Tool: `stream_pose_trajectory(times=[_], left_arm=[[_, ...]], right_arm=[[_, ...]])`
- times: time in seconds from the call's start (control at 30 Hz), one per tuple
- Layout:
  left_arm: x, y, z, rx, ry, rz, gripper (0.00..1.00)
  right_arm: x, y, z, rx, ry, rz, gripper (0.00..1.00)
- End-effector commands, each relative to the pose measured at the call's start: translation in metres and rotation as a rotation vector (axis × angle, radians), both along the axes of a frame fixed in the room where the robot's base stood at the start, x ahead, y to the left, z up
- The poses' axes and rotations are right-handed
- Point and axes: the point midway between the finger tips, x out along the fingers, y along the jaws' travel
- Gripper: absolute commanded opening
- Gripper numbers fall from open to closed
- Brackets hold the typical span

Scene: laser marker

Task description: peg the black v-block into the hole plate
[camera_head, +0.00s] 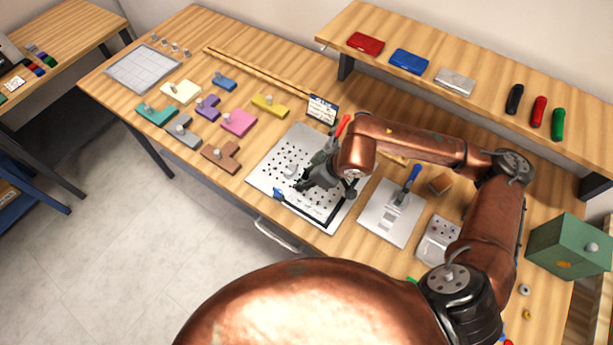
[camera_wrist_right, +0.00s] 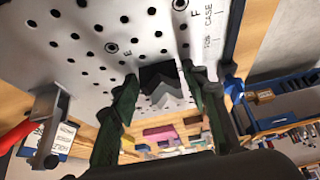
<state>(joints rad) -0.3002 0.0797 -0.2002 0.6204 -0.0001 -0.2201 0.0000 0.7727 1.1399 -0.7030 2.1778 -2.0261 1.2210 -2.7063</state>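The hole plate (camera_head: 266,176) is a pale board with many small dark holes, lying on the bench near its front edge. In the right wrist view the hole plate (camera_wrist_right: 85,62) fills the upper left, with circled holes and the printed letters E and F. My right gripper (camera_head: 309,172) is low over the plate. In the wrist view the black v-block (camera_wrist_right: 157,75) sits between the dark green fingertips of my right gripper (camera_wrist_right: 160,82), which appear to close on its sides. Its underside is hidden, so I cannot tell if it is seated. My left gripper is not in view.
A black bar with a blue end (camera_head: 279,194) runs along the plate's front edge. A red-handled tool (camera_head: 342,126) stands behind it. To the right are a white plate with a blue-handled clamp (camera_head: 412,178) and a green box (camera_head: 572,248). Several coloured blocks lie left.

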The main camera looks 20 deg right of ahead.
Motion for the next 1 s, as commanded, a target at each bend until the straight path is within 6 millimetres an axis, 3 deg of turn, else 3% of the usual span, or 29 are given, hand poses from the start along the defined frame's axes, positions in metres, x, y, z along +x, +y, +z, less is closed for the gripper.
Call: stream_pose_trajectory(times=[0.13, 0.47, 1.0], left_arm=[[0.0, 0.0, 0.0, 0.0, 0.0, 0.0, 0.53], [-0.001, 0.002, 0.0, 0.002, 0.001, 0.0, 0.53], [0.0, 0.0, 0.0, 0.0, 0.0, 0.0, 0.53]], right_arm=[[0.0, 0.0, 0.0, 0.0, 0.0, 0.0, 0.53], [-0.001, -0.002, 0.004, 0.0, -0.001, -0.001, 0.53], [-0.039, -0.033, 0.086, -0.003, -0.004, -0.002, 0.53]])
